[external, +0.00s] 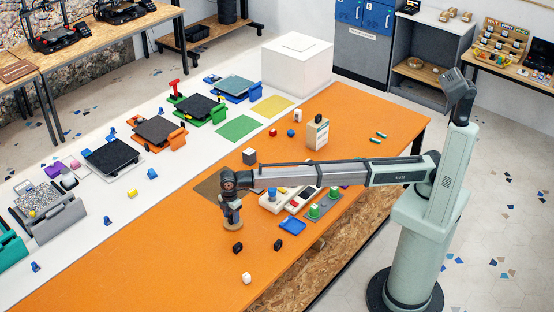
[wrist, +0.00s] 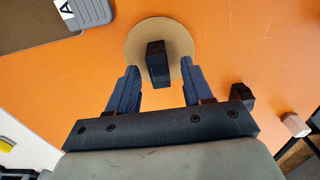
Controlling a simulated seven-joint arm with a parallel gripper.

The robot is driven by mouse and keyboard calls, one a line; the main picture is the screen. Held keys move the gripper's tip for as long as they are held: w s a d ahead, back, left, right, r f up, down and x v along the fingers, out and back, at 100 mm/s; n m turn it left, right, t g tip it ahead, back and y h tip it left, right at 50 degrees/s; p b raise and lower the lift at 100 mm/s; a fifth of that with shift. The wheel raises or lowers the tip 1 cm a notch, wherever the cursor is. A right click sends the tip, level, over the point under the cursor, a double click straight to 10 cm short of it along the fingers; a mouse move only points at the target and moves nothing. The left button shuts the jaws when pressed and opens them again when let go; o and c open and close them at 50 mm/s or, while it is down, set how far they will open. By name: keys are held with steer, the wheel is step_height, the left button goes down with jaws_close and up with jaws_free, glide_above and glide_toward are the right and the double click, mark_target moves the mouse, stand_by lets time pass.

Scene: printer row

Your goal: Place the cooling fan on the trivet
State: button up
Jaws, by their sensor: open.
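The trivet, a round tan cork disc (wrist: 137,38), lies flat on the orange table. It also shows in the external view (external: 233,226), partly covered by my gripper. A small black block, apparently the cooling fan (wrist: 157,63), stands on the trivet in the wrist view. My gripper (wrist: 158,84) points down over it, with a finger on either side of the black block and a gap showing at each side. The gripper is open. In the external view my gripper (external: 232,216) is low above the trivet and largely hides the block.
Two black blocks (external: 238,247) (external: 278,244) and a white cube (external: 247,278) lie on the table nearby. A brown mat (external: 207,187) is behind my gripper. A blue tray (external: 292,226) and a green-topped fixture (external: 314,211) stand to the right. The table's front left is clear.

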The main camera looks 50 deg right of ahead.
mark_target(231, 216)
step_height(231, 216, up, 11)
stand_by(0.4)
